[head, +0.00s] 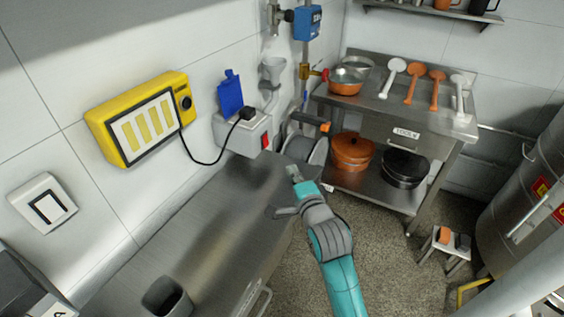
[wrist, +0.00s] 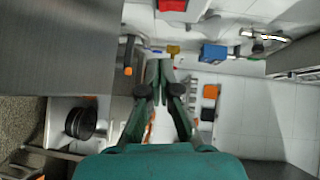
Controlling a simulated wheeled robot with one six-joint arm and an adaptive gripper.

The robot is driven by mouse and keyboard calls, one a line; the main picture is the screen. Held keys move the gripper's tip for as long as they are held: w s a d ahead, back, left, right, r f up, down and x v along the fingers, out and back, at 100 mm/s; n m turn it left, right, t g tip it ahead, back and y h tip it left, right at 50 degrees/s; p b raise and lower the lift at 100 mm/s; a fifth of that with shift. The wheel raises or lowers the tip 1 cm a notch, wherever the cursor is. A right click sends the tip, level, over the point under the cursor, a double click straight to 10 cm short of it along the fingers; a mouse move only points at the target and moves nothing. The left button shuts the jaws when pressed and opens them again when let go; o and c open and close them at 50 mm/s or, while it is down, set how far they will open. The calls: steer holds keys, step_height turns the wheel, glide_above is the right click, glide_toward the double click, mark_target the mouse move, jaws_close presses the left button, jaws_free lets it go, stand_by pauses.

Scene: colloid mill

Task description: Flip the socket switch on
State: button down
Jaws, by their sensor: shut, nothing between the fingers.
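The white socket box (head: 240,135) is on the left wall above the steel counter, with a black plug in its top. Its red switch (head: 265,142) is on the right-hand face. A red patch that looks like the switch (wrist: 172,5) shows at the top edge of the wrist view, partly cut off. I cannot tell which way the switch is tipped. My gripper (head: 292,172) is shut and empty, below and to the right of the switch, apart from it. In the wrist view the fingertips of my gripper (wrist: 160,66) meet.
A black cable runs from the plug to a yellow panel (head: 140,118). A blue tag (head: 230,93) hangs above the socket. The steel counter (head: 205,220) lies below it. A rack (head: 440,150) with pots and utensils stands at the back. A small stool (head: 446,246) stands right.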

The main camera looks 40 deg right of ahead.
glide_toward(266, 141)
steer(key=w+d+f, duration=0.1)
steer(key=d+f, duration=0.1)
steer(key=d, duration=0.3)
steer(key=w, duration=0.2)
steer(key=w+a, duration=0.1)
steer(key=shift+w+a+f, duration=0.1)
steer(key=shift+w+f, duration=0.2)
steer(key=shift+f, duration=0.1)
steer(key=shift+w+a+f, duration=0.1)
steer(key=shift+w+a, duration=0.05)
steer(key=shift+w, duration=0.3)
steer(key=shift+w+f, duration=0.1)
steer(key=shift+w, duration=0.1)
steer(key=shift+s, duration=0.1)
